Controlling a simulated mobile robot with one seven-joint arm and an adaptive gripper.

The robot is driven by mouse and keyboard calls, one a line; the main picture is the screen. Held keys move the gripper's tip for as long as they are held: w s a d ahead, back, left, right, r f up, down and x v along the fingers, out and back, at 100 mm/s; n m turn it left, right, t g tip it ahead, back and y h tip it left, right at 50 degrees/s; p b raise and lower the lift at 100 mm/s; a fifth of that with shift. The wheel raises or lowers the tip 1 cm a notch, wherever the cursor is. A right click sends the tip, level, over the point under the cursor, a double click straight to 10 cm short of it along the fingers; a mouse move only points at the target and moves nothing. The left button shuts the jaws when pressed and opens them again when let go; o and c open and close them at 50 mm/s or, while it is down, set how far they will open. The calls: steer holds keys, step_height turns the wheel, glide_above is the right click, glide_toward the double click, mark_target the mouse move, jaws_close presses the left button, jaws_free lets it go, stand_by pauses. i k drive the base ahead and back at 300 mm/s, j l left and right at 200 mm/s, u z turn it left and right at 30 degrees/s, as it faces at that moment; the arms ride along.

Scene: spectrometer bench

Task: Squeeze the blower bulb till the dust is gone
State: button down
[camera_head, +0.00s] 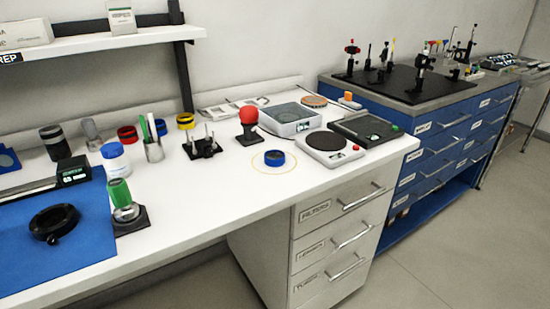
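A round red bulb (248,115), which looks like the blower bulb, stands upright on a black base on the white bench. In front of it and to the right, a short blue-rimmed ring or lens (275,157) lies inside a thin yellow circle drawn on the bench. The bulb and the blue ring are apart. I cannot make out dust on the ring at this size. My gripper is not in the head view, and nothing touches the bulb.
A grey boxed instrument (290,121), a round-plated device (325,143) and a black panel device (366,128) stand right of the bulb. A black rack (202,148) and a cup of pens (154,151) stand left. The front bench strip (215,205) is clear.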

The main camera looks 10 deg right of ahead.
mark_target(249, 115)
steer(key=i+l+u, duration=0.1)
steer(key=l+u, duration=0.65)
steer(key=u, duration=0.2)
steer(key=l+u, duration=0.3)
steer(key=l, duration=0.95)
steer(key=k+l, duration=0.1)
steer(key=l, duration=0.6)
steer(key=k+l, duration=0.1)
steer(key=l, duration=0.6)
